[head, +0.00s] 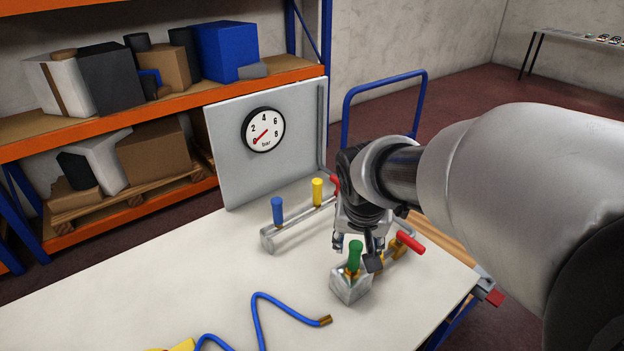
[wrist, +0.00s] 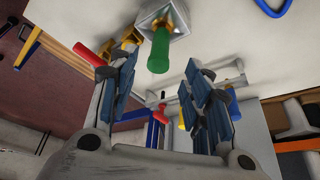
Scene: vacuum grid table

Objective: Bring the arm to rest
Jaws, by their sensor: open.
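My gripper (head: 357,250) is open and empty, pointing down over the right part of the table. In the wrist view my gripper (wrist: 160,75) shows its two blue-padded fingers apart. A green handle (head: 355,254) stands upright on a metal block (head: 350,286) close to the fingertips. In the wrist view the green handle (wrist: 160,50) shows beyond the fingers, with nothing visibly gripped. Whether a finger touches it I cannot tell.
A red handle (head: 410,243) sits right of the gripper. A blue handle (head: 277,211) and a yellow handle (head: 317,192) stand on the rear manifold. A pressure gauge (head: 263,130) is on the grey panel.

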